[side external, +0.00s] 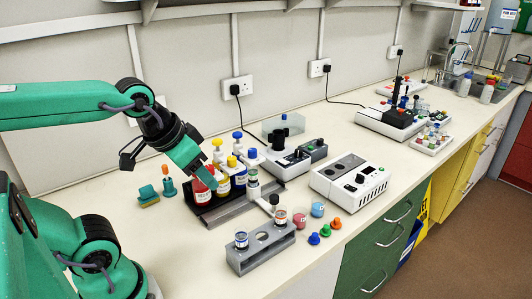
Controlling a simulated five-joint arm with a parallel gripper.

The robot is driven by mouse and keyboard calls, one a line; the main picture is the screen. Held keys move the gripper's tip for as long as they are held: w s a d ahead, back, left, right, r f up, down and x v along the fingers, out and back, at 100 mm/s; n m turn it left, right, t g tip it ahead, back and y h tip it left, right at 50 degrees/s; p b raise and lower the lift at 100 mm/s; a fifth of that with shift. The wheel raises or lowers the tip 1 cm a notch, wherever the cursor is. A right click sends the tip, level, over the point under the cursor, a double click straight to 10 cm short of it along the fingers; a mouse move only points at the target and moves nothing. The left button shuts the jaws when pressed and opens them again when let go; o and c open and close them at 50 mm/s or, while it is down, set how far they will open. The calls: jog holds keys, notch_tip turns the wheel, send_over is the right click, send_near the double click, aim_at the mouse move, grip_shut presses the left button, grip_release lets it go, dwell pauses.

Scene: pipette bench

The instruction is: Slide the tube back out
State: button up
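My gripper (205,180) is at the left of the bench, pointing down to the right. Its tip overlaps the red bottle (201,193) in this view; I cannot tell whether they touch or whether the jaws are open. A grey rack (260,250) with round holes stands at the front edge. One small clear tube with a label (241,239) stands at its left end, and another (281,217) at its right end. Another small vial (253,183) stands upright behind, by the bottle rack. Which tube the task means is not clear. My gripper is apart from the grey rack.
A black rack (203,213) holds red, yellow and blue-labelled bottles. Coloured caps (325,231) and small cups (317,209) lie right of the grey rack. A white device (350,180) stands behind them.

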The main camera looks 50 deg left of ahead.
jog(key=w+n+g, duration=0.1)
jog(key=w, duration=0.4)
jog(key=n+g, duration=0.4)
send_near(274, 196)
jog(key=shift+d+f, duration=0.15)
jog(key=shift+f, duration=0.1)
jog(key=shift+w+f+g, duration=0.2)
jog(key=shift+f+g, duration=0.1)
jog(key=shift+f, duration=0.1)
jog(key=shift+f, duration=3.75)
grip_shut()
